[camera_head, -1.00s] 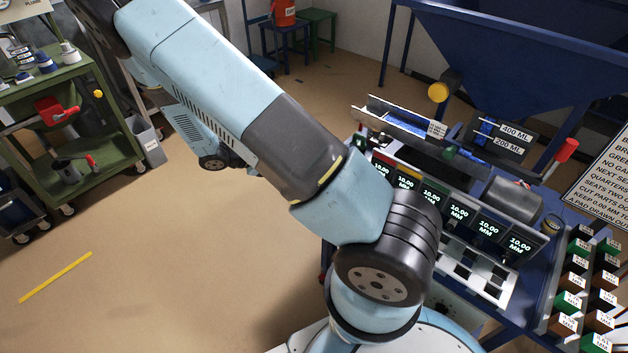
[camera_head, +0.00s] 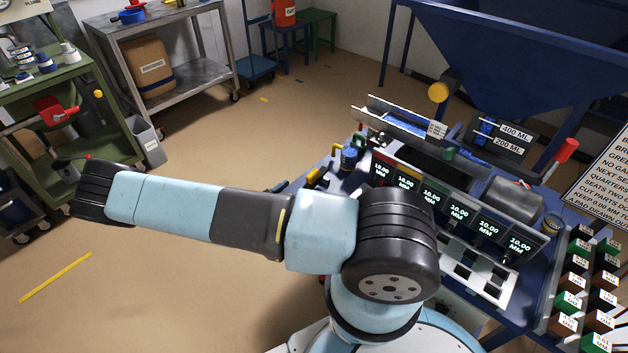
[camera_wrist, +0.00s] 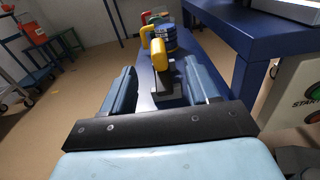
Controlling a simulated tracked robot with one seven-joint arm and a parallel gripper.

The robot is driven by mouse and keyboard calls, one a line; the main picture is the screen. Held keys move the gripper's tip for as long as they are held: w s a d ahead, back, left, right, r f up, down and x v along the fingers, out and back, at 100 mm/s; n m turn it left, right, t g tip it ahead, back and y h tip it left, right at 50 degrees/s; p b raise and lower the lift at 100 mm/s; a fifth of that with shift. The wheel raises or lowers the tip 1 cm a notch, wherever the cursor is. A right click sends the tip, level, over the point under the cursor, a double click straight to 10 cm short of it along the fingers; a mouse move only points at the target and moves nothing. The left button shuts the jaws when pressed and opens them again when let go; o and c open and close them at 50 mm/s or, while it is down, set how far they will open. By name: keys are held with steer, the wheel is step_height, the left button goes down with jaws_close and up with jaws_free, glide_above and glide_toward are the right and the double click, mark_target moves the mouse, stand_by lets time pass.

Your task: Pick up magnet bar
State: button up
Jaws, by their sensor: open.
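A tool with a yellow handle (camera_wrist: 159,54) and a grey lower part, which may be the magnet bar, stands on the blue bench in the wrist view. Its yellow handle (camera_head: 317,176) also shows at the bench's left end in the head view. My gripper (camera_wrist: 160,68) is open, with one finger on each side of the tool in the picture. I cannot tell whether the fingers reach around it or are still short of it. In the head view my arm hides most of the gripper.
A blue container (camera_wrist: 164,38) stands just behind the tool, with a red handle (camera_wrist: 146,18) near it. In the head view the blue container (camera_head: 348,159) is by the display row (camera_head: 455,211). A panel marked START (camera_wrist: 300,97) is at right.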

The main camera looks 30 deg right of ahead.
mark_target(312, 172)
steer(key=x, duration=0.8)
steer(key=shift+w+d+f, duration=0.25)
steer(key=shift+w+d, duration=0.05)
steer(key=shift+w+x, duration=0.15)
steer(key=shift+x, duration=1.15)
steer(key=shift+w+x, duration=0.15)
steer(key=shift+x, duration=1.15)
steer(key=shift+a+f, duration=0.1)
steer(key=shift+f, duration=0.05)
jaws_close()
